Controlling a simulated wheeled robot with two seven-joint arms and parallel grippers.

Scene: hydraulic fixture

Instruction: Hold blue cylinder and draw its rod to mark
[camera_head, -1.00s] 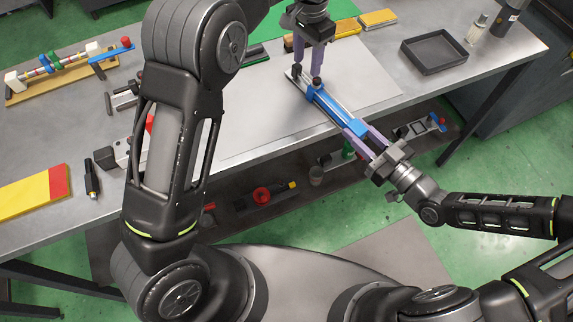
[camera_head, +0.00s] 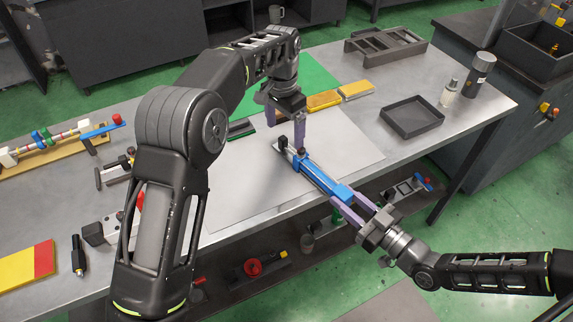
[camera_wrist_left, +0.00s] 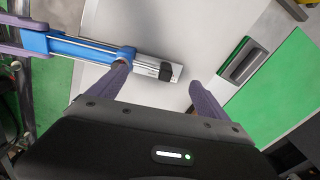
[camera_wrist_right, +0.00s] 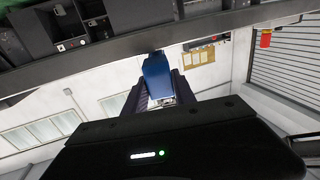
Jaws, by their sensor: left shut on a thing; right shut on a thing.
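The blue cylinder (camera_head: 320,177) lies slanted above the bench's front edge, on a pale scale strip that shows in the left wrist view (camera_wrist_left: 177,74). My right gripper (camera_head: 350,205) is shut on its near end, and the blue body (camera_wrist_right: 156,75) sits between the fingers in the right wrist view. My left gripper (camera_head: 285,137) is at the far, rod end. Its fingers stand apart, one tip at the blue end collar (camera_wrist_left: 124,52), with a dark end piece (camera_wrist_left: 166,70) between them. Exact contact there is unclear. The rod's mark cannot be made out.
A pale mat (camera_head: 250,175) lies under the work, with a green mat (camera_head: 310,75) behind. Yellow blocks (camera_head: 323,100) and a dark tray (camera_head: 412,118) stand behind and right. A rod rack (camera_head: 50,150) is at left. A lower shelf (camera_head: 225,290) holds several parts.

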